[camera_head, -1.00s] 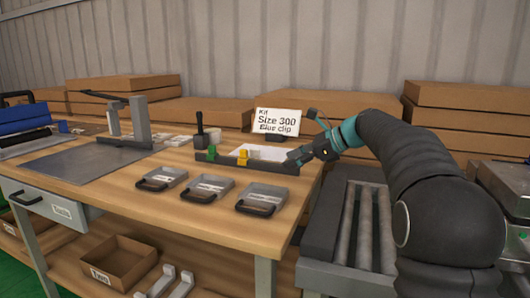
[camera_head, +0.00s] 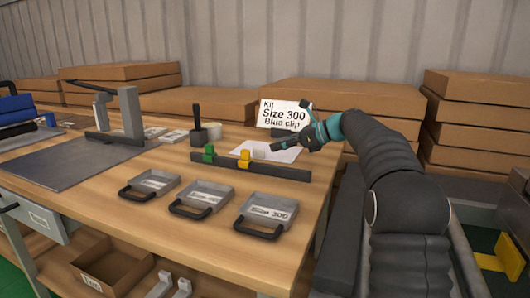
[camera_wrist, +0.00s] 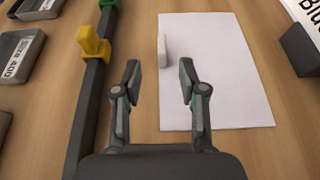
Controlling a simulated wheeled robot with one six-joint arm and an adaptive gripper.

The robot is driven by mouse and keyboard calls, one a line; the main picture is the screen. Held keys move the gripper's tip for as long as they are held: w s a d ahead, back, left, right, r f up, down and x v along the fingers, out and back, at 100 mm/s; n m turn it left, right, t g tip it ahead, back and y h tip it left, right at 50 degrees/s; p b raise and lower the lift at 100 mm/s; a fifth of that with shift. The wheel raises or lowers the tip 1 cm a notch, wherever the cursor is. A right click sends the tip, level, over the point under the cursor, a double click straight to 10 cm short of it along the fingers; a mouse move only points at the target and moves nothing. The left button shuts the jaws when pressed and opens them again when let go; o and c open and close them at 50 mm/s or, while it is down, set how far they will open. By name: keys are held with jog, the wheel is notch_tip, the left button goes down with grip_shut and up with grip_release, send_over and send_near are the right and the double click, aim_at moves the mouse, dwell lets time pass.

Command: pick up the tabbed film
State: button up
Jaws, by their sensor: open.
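The film (camera_head: 285,155) appears as a white sheet lying flat on the wooden bench. It also shows in the wrist view (camera_wrist: 225,90). A pale upright tab (camera_wrist: 163,50) stands along its left edge. My gripper (camera_wrist: 159,70) is open above the sheet's left edge, with one finger to each side of the tab's line. The tab is a little beyond the fingertips in the picture, and nothing is between the fingers. In the head view my gripper (camera_head: 297,146) is over the sheet and hides part of it.
A dark bar (camera_head: 285,173) with a green clip (camera_head: 208,153) and a yellow clip (camera_head: 244,160) runs in front of the sheet. A sign (camera_head: 284,114) stands behind it. Labelled trays, one reading 300 (camera_head: 267,211), sit at the front. A press stand (camera_head: 130,115) is to the left.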

aim_at(259, 149)
jog(key=shift+x, duration=4.05)
jog(key=shift+w, duration=0.1)
grip_shut()
